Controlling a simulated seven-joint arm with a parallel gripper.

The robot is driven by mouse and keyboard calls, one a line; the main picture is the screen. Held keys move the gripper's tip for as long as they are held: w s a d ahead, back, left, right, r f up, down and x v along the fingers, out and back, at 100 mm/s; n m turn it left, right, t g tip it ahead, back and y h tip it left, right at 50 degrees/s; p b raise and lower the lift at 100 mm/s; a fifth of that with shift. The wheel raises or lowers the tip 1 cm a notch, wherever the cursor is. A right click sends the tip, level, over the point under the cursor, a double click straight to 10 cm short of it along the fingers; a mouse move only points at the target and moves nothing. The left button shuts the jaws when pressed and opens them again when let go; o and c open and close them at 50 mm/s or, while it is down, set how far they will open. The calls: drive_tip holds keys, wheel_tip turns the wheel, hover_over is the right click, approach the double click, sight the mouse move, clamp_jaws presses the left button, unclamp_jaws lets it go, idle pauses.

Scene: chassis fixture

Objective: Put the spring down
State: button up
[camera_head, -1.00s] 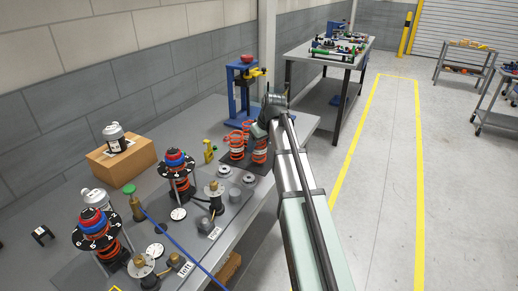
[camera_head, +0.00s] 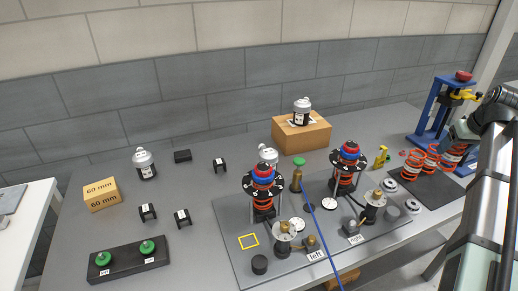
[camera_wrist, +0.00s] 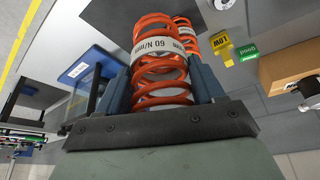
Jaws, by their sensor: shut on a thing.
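My gripper (camera_wrist: 160,90) is shut on an orange coil spring (camera_wrist: 160,65) with a pale label band reading 60 N/mm, upside down in the wrist view. The blue fingers sit on either side of it. In the head view my gripper (camera_head: 455,140) is at the far right, with the held spring (camera_head: 452,157) below it, over or on a dark mat (camera_head: 440,192). I cannot tell whether it touches the mat. Other orange springs (camera_head: 411,166) stand just left of it. One spring (camera_wrist: 187,38) shows close behind the held one in the wrist view.
A blue press (camera_head: 432,120) stands behind the springs. A grey plate (camera_head: 232,245) carries two spring assemblies, left (camera_head: 263,190) and right (camera_head: 346,170). A cardboard box (camera_head: 301,136) stands behind.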

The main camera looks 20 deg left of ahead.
wheel_tip(320, 180, up, 9)
drive_tip(key=w+a+m+h, duration=0.1)
drive_tip(key=w+a, duration=0.2)
drive_tip(key=a, duration=1.9)
drive_tip(key=w+a+m, duration=0.1)
drive_tip(key=w+a, duration=0.2)
drive_tip(key=a, duration=2)
drive_tip(key=s+a+m, duration=0.1)
drive_tip(key=s+a, duration=0.4)
drive_tip(key=a, duration=0.7)
drive_tip(key=s+a, duration=0.5)
drive_tip(key=a, duration=0.7)
drive_tip(key=s+a+m, duration=0.1)
drive_tip(key=s+a, duration=0.4)
drive_tip(key=a, duration=0.7)
drive_tip(key=shift+h, duration=0.3)
drive_tip(key=shift+w+d+f, duration=0.1)
drive_tip(key=shift+f, duration=5.3)
drive_tip(key=shift+w+d+f, duration=0.1)
drive_tip(key=shift+f, duration=5.25)
